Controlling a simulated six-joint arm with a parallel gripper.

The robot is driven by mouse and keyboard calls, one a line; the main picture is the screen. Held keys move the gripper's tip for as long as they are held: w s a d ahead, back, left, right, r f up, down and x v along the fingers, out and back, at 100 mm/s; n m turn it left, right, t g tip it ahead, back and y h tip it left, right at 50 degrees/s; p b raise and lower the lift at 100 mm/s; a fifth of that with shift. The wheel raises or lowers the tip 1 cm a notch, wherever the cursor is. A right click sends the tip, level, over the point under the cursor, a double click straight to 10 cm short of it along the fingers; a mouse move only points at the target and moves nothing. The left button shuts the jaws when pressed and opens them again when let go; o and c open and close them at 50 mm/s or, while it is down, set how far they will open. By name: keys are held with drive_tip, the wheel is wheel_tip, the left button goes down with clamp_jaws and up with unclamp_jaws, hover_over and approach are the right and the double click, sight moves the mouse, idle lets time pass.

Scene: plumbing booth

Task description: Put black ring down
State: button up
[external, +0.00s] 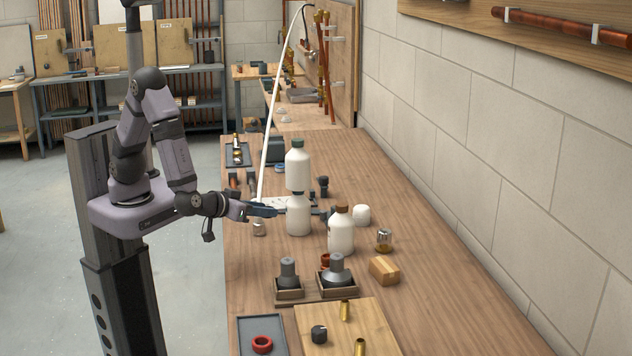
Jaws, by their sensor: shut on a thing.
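My gripper (268,210) reaches rightward over the workbench, level with the lower of two stacked-looking white bottles. It is shut on what I take to be the black ring, but the bottle and the small scale hide the hold. A dark piece (325,213) shows just right of the lower white bottle (298,217), in line with the fingers. I cannot tell whether it is the ring or part of my gripper. The upper white bottle (298,167) has a green cap, and a dark band lies between the two.
Dark fittings on wooden blocks (289,284) stand nearer. A grey tray (246,333) holds a red ring (262,344).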

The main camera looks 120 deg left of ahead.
sight(264, 250)
drive_tip(key=shift+f, duration=5.05)
drive_tip(key=shift+f, duration=0.1)
drive_tip(key=o, duration=1)
